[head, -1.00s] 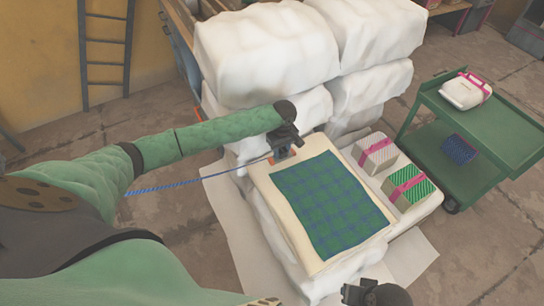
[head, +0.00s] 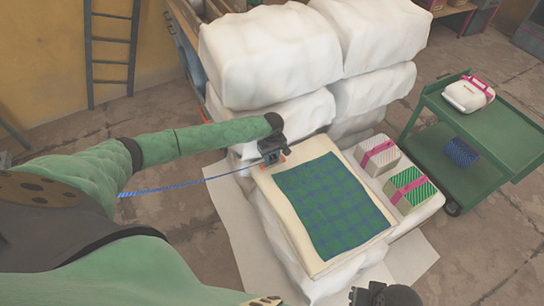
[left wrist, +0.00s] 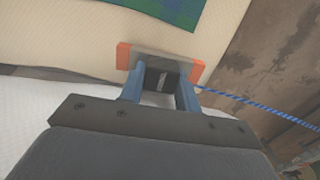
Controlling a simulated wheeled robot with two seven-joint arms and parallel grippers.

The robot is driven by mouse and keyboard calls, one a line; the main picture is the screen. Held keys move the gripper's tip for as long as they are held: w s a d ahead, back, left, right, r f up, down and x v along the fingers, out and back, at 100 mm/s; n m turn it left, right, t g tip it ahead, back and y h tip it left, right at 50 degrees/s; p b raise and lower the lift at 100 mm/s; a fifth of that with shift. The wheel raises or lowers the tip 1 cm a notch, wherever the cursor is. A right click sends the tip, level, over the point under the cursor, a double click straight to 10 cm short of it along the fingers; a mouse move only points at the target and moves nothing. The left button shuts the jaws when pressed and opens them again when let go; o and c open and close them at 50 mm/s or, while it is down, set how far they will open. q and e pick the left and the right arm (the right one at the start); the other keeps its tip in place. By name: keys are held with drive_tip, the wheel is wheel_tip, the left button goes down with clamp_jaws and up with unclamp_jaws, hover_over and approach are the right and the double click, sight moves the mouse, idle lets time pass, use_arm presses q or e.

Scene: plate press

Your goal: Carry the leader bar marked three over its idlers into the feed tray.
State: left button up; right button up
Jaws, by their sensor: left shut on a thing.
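My left gripper (head: 274,156) is shut on a short grey bar with orange ends, whose orange shows in the head view (head: 284,154). In the left wrist view, the bar (left wrist: 160,62) lies crosswise at the fingertips (left wrist: 162,82). No number can be read on it. A blue cord (head: 180,184) runs from the gripper to the lower left, and it also shows in the left wrist view (left wrist: 255,103). The gripper is at the upper left edge of a cream pad (head: 290,229). My right gripper (head: 366,296) is cut off at the bottom edge. I cannot make out idlers or a feed tray.
A green plaid cloth (head: 332,208) lies on the pad. Large white bales (head: 270,52) stand behind. Two ribboned boxes, one grey (head: 378,158) and one green-striped (head: 410,190), sit to the right. A green cart (head: 488,128) stands at far right.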

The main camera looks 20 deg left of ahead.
use_arm(q)
drive_tip(key=o, duration=0.7)
drive_tip(key=shift+f, duration=0.15)
drive_tip(key=o, duration=0.3)
